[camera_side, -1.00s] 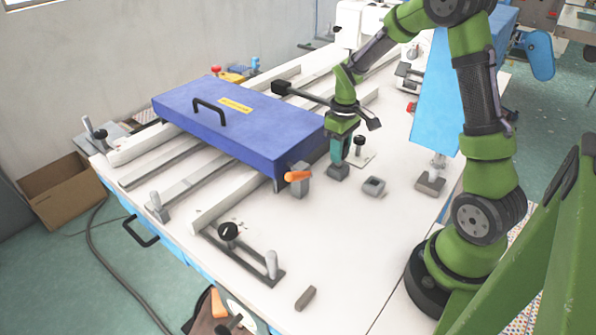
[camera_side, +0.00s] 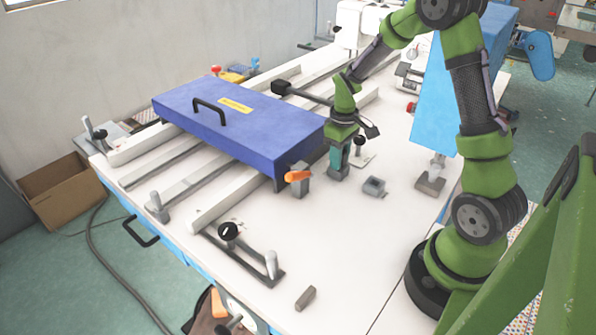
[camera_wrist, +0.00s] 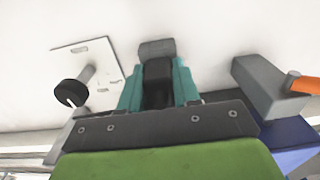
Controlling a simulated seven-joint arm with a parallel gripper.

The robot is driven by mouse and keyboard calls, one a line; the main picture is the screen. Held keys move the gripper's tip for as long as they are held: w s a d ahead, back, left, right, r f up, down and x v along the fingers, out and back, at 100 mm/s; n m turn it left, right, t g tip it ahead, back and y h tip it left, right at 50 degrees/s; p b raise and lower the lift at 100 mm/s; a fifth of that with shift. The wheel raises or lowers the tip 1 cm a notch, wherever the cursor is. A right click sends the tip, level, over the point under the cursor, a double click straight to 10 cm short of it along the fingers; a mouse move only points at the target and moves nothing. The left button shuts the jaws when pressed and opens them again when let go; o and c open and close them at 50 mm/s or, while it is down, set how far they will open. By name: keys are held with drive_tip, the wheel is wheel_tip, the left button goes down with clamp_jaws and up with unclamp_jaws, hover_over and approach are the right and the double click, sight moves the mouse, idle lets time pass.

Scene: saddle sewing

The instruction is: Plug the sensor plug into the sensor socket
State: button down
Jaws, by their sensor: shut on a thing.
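My gripper (camera_side: 338,163) has teal fingers and points down at the table, just right of the blue case. It is shut on a small grey block, which I take to be the sensor plug (camera_wrist: 157,48). In the wrist view the plug's grey end shows beyond the teal fingers, with a dark part between them. The plug's base is at or very near the tabletop; I cannot tell if it touches. A small grey block with a recessed top, apparently the sensor socket (camera_side: 374,187), sits on the table right of the gripper, apart from the plug.
A grey block with an orange handle (camera_side: 298,177) stands close left of the gripper, beside the blue case (camera_side: 240,120). A plate with a black-knobbed post (camera_wrist: 72,92) is close behind the gripper. The white tabletop (camera_side: 350,240) in front is mostly clear.

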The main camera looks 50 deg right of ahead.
drive_tip(key=shift+f, duration=0.25)
drive_tip(key=c, duration=0.7)
unclamp_jaws()
drive_tip(key=shift+c, duration=0.2)
wheel_tip(320, 180, up, 17)
